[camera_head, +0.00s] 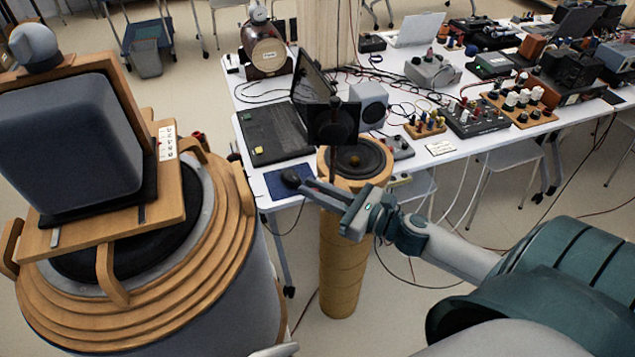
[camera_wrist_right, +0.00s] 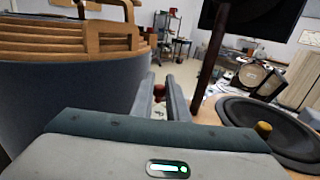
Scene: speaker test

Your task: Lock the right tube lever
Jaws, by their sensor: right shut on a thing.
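A tan, ringed tube (camera_head: 341,255) stands upright on the floor with a black speaker cone (camera_head: 358,158) on top. The cone also shows in the wrist view (camera_wrist_right: 270,128). A thin dark upright rod (camera_head: 333,158) rises beside the cone; I cannot tell whether it is the lever. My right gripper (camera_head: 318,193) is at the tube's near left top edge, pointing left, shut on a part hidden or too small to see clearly. In the wrist view the rod (camera_wrist_right: 209,55) stands beside the right finger, and a small red knob (camera_wrist_right: 158,92) shows between the fingers.
A large grey drum (camera_head: 240,285) with wooden rings and a tilted grey box (camera_head: 70,145) fills the left. Behind the tube, a white table (camera_head: 272,100) holds a laptop (camera_head: 275,135), mouse, cables and audio gear. Floor to the tube's right is partly free.

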